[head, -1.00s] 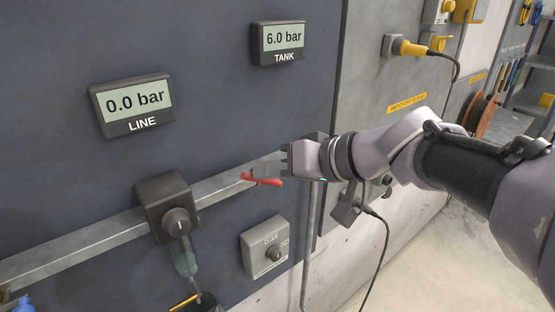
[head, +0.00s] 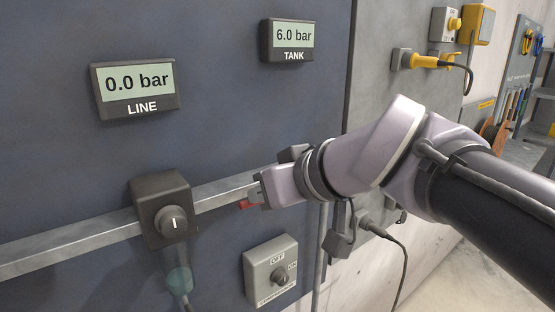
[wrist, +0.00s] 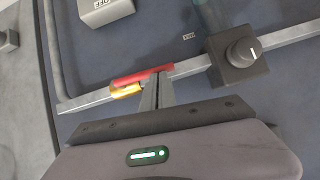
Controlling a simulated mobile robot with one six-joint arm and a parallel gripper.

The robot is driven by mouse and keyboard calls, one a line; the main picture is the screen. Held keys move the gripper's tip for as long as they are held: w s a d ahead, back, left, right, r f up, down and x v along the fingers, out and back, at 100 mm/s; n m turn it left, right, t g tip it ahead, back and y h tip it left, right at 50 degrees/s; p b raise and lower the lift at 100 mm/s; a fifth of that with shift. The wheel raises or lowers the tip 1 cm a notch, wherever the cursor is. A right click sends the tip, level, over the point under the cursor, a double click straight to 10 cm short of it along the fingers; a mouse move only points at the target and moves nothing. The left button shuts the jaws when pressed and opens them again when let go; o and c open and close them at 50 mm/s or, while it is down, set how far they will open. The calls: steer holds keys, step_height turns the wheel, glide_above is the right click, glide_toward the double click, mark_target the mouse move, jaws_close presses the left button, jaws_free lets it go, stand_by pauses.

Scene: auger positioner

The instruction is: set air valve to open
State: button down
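The air valve's red lever (wrist: 142,76) lies roughly along the grey rail in the wrist view, with its yellow brass-coloured body (wrist: 126,90) beside it. In the head view only a small red end of the lever (head: 247,205) shows; my gripper (head: 262,188) hides the rest. In the wrist view my gripper's fingers (wrist: 156,85) are together, with their tips at the lever's right half. I cannot tell whether they touch it. The LINE display (head: 137,86) reads 0.0 bar and the TANK display (head: 288,41) reads 6.0 bar.
A dark box with a round knob (head: 172,220) sits on the rail (head: 80,247), left of my gripper. A grey OFF/ON switch box (head: 270,270) is below it.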

steer(key=shift+w+d, duration=0.1)
stand_by(0.5)
steer(key=d+v, duration=0.1)
steer(key=v, duration=0.7)
steer(key=s+d+f+m+g+h+b, duration=0.1)
steer(key=s+f+m, duration=0.2)
steer(key=f, duration=0.6)
steer(key=s+d+f+m+g+h+b, duration=0.1)
steer(key=s+f+m, duration=0.3)
steer(key=f, duration=0.6)
steer(key=s+d+f+m+g+h+b, duration=0.1)
steer(key=s+d+f+m+h+b, duration=0.1)
steer(key=s+f, duration=0.3)
step_height(320, 180, down, 5)
steer(key=shift+s+d+r+m+h+b, duration=0.25)
steer(key=shift+s+d+m+h+b, duration=0.15)
steer(key=shift+d+m, duration=0.35)
